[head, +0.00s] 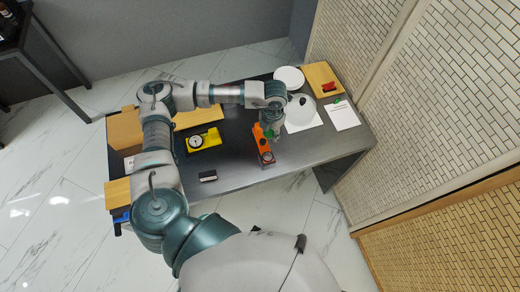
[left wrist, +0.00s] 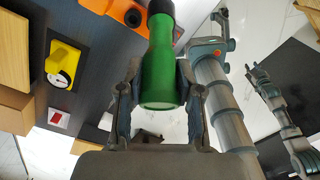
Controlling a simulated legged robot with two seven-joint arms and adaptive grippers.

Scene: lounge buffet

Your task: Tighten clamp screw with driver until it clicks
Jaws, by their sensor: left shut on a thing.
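My left gripper (head: 270,133) is shut on a green-handled driver, over the middle of the table. In the left wrist view the green driver (left wrist: 162,65) sits between the two fingers, with a black collar at its top; its tip is cut off by the frame. The orange clamp block (head: 263,145) lies on the table just below and beside my left gripper; part of it (left wrist: 130,12) shows at the top of the left wrist view. The clamp screw is too small or hidden to make out. My right gripper (left wrist: 257,76) hangs away from the table, empty, its fingers apart.
A yellow gauge device (head: 208,138) and a small dark block (head: 208,176) lie left of the clamp. A glass dome (head: 300,109), white plate (head: 289,78), wooden board (head: 323,79) and paper sheet (head: 342,115) are at the right. The table's front right is clear.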

